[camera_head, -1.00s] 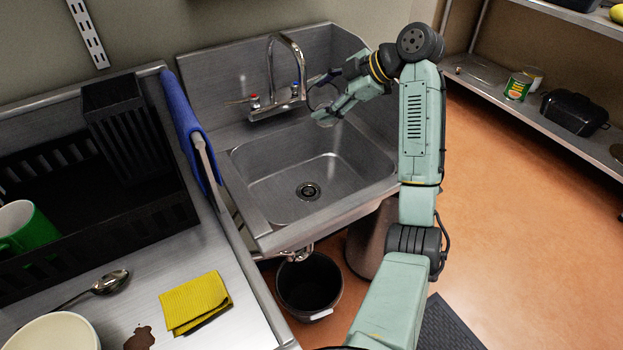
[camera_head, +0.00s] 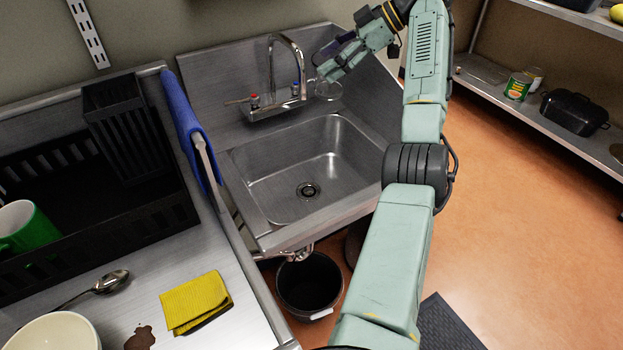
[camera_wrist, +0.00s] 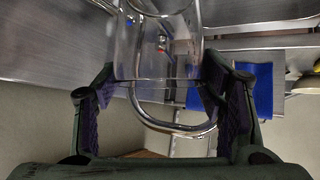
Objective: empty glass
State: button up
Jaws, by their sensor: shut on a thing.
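A clear glass (camera_head: 329,89) is held by my gripper (camera_head: 326,74) above the back right of the steel sink, right of the tap. In the wrist view the transparent glass (camera_wrist: 155,50) sits between the two dark finger pads of my gripper (camera_wrist: 158,85), which are shut on its sides. The tap and sink metal show through it. I see no clear contents, and its exact tilt is hard to tell. The sink basin (camera_head: 275,172) is empty, with a dark drain in its floor.
The curved tap (camera_head: 272,65) stands close left of the glass. A blue towel (camera_head: 188,125) hangs on the rail left of the sink. A black bin (camera_head: 309,284) stands below. A black rack (camera_head: 150,220), yellow cloth (camera_head: 195,302) and spoon (camera_head: 110,281) are on the left counter.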

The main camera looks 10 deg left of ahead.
jog(key=shift+w+r+g, duration=0.3)
jog(key=shift+w+g, duration=0.1)
jog(key=shift+w, duration=0.2)
jog(key=shift+d+m, duration=0.1)
jog(key=shift+m, duration=0.2)
dwell(0.8)
